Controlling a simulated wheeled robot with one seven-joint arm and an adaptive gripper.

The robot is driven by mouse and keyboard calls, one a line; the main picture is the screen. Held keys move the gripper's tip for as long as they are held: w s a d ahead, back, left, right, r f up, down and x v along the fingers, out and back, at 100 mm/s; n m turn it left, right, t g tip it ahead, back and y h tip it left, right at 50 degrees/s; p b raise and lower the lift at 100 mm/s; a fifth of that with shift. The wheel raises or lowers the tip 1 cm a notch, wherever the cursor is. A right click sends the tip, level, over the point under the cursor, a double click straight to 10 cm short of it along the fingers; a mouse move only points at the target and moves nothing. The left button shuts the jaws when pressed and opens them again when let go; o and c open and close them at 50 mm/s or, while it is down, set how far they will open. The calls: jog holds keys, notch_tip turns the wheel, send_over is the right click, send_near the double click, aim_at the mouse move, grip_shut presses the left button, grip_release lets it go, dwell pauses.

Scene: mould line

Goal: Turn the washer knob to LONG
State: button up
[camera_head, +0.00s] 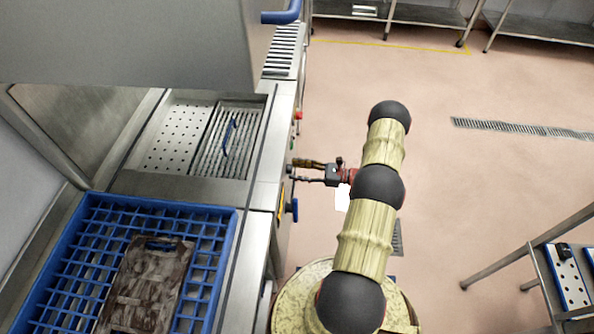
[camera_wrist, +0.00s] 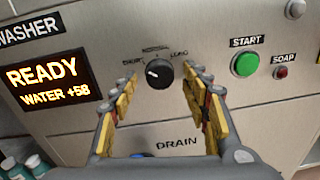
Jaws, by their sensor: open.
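The washer knob (camera_wrist: 159,75) is black and round on the metal panel, with SHORT, NORMAL and LONG labels around its top. Its white mark lies on its left part, toward the SHORT side; LONG (camera_wrist: 179,53) is at the upper right. My gripper (camera_wrist: 160,84) is open, with one finger on each side of the knob in the wrist view. I see gaps between the fingers and the knob; I cannot tell how far the tips are from the panel. In the head view my gripper (camera_head: 294,171) points left at the washer front.
A lit display (camera_wrist: 46,82) reads READY and WATER +58. A green START button (camera_wrist: 245,64) and a small red SOAP button (camera_wrist: 282,73) are to the right; DRAIN is below. A blue rack (camera_head: 215,208) holds a brown mould (camera_head: 150,285). The floor at right is mostly clear.

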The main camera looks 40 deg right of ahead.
jog(key=shift+w+a, duration=0.1)
jog(key=shift+c, duration=0.9)
jog(key=c, duration=1)
jog(key=shift+m, duration=0.3)
jog(key=m+g, duration=0.1)
jog(key=m, duration=1.7)
jog(key=shift+w+r+b, duration=0.1)
jog(key=shift+r+b, duration=0.05)
jog(key=shift+b, duration=0.15)
jog(key=shift+m, duration=0.4)
